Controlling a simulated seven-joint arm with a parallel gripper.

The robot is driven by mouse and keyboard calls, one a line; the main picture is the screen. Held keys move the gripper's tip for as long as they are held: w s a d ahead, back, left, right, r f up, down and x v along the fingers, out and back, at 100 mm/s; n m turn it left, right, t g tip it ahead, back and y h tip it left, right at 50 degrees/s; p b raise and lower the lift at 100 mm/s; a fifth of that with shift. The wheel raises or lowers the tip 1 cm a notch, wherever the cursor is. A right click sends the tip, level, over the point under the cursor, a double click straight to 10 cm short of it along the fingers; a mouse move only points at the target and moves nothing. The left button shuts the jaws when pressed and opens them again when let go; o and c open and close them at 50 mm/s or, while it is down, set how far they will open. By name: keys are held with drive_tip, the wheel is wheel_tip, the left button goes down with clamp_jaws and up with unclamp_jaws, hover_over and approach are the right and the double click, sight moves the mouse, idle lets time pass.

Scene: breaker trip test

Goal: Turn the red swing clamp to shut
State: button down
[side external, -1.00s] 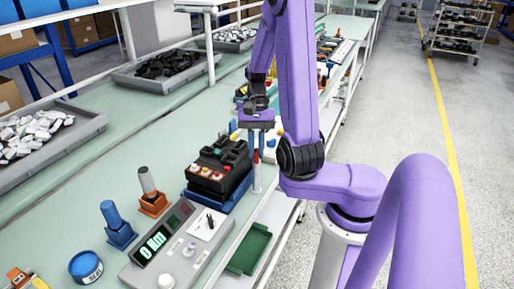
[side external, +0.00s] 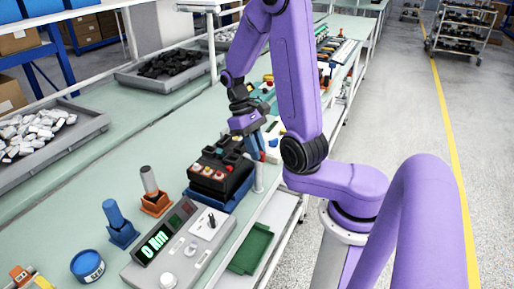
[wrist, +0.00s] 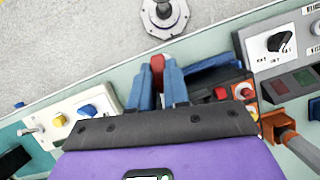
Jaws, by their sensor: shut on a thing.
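The red swing clamp (wrist: 157,68) shows in the wrist view as a red end between my two blue fingertips. My gripper (wrist: 158,88) is shut on it. In the side external view my gripper (side external: 258,150) is at the right edge of the black breaker block (side external: 222,168), above a pale post (side external: 259,178). The clamp is mostly hidden by the fingers there. The breaker block sits in a blue fixture (side external: 215,204) and has several coloured buttons on top.
A grey meter (side external: 178,246) with a lit display stands in front of the fixture. A blue-handled tool (side external: 116,218) and an orange holder (side external: 156,205) stand to the left. A white panel (wrist: 78,115) with coloured knobs lies on the other side. A green bin (side external: 250,248) is below the bench edge.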

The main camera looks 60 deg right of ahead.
drive_tip(key=shift+s+a+n+h, duration=0.1)
drive_tip(key=shift+n+h, duration=0.4)
drive_tip(key=shift+n, duration=0.6)
drive_tip(key=c, duration=1.1)
unclamp_jaws()
drive_tip(key=shift+w+r, duration=0.3)
drive_tip(key=shift+r, duration=0.05)
drive_tip(key=v, duration=1.6)
drive_tip(key=shift+r, duration=0.25)
drive_tip(key=shift+w, duration=0.1)
